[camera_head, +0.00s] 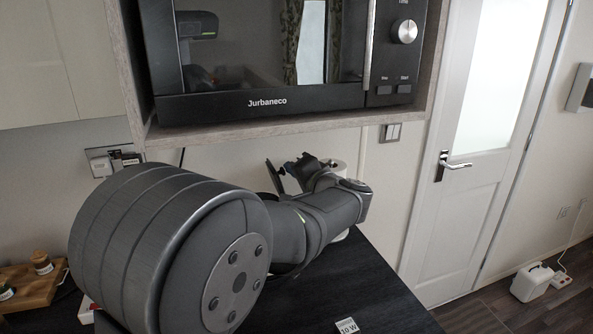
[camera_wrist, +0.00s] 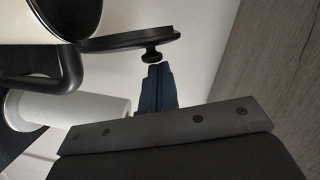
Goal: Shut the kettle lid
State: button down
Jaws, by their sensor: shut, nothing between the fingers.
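The kettle (camera_wrist: 70,12) shows at the upper left of the wrist view, pale with a dark rim and a dark handle (camera_wrist: 70,68). Its dark lid (camera_wrist: 128,41) stands open, out from the rim, with a round knob (camera_wrist: 153,57) on it. In the head view the lid (camera_head: 275,178) shows as a thin dark tilted shape left of my gripper; my arm hides the kettle's body. My gripper (camera_wrist: 155,72) is shut and empty, its blue fingertips just beside the knob; I cannot tell whether they touch. In the head view my gripper (camera_head: 289,166) is behind the arm link.
A white paper roll (camera_wrist: 85,113) stands close by the kettle. The microwave (camera_head: 270,100) in its wooden shelf hangs above. A wooden board (camera_head: 30,285) with small jars is at the left. The dark counter (camera_head: 370,285) is mostly clear at the front right.

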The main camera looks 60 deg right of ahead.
jog(key=w+a+n, duration=0.1)
jog(key=w+a+n+g, duration=0.1)
jog(key=n, duration=0.1)
jog(key=shift+r, duration=0.15)
jog(key=w+a+f+n+g+h, duration=0.2)
jog(key=w+a+f+n, duration=0.2)
jog(key=n, duration=0.3)
jog(key=shift+w+a+f+n+g, duration=0.3)
jog(key=shift+w+a+f+g, duration=0.1)
jog(key=shift+w+a, duration=0.15)
dwell(0.5)
jog(key=s+a+r, duration=0.6)
jog(key=a, duration=0.1)
jog(key=shift+s+r, duration=0.25)
